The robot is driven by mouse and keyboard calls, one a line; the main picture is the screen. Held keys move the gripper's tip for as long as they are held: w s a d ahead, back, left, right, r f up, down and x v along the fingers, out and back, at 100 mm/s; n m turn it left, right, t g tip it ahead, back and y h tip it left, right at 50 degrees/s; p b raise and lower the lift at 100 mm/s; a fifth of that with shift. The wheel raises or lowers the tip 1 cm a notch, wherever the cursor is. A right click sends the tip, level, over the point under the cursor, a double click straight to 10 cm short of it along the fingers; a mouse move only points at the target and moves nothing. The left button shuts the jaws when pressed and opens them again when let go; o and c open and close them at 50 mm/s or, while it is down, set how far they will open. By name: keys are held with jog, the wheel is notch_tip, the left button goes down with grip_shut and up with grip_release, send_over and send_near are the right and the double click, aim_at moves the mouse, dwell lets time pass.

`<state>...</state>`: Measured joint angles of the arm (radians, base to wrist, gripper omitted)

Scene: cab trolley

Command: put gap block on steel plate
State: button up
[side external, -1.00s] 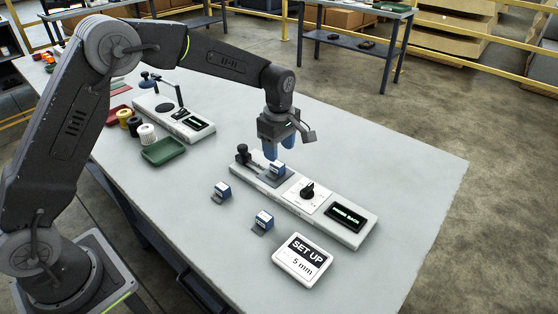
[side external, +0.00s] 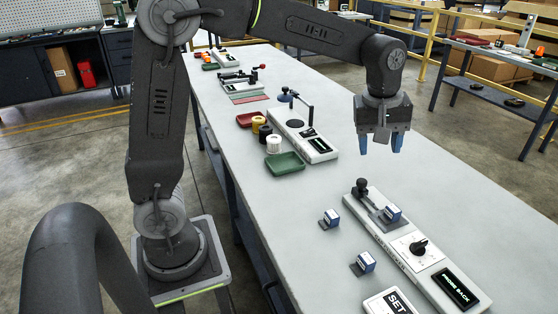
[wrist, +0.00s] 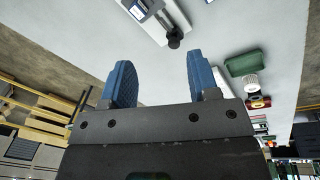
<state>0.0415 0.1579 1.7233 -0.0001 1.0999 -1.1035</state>
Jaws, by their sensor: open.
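My gripper (side external: 380,140) is open and empty, raised above the table behind the probe fixture. Its two blue fingers are spread apart in the wrist view (wrist: 158,82). A blue-and-white block (side external: 392,213) sits on the grey steel plate (side external: 376,210) of the fixture, clear of the fingers. Two similar blocks stand on the table to the left of the fixture, one farther back (side external: 331,218) and one nearer (side external: 365,262). Their labels are too small to read. The plate block is partly cut off at the top of the wrist view (wrist: 138,8).
The fixture carries a black probe post (side external: 362,188), a dial (side external: 419,247) and a display reading PROBE BACK (side external: 455,288). A SET sign (side external: 388,303) is cut off at the bottom. A green tray (side external: 285,164) and spools stand farther back. The table right of my gripper is clear.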

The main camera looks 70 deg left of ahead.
jog(key=s+a+m+t, duration=0.1)
jog(key=s+m+t, duration=0.2)
jog(key=s+m, duration=0.9)
jog(key=s, duration=0.9)
jog(key=shift+s+a+t, duration=0.2)
jog(key=shift+a+t, duration=0.15)
jog(key=shift+t, duration=0.05)
dwell(0.8)
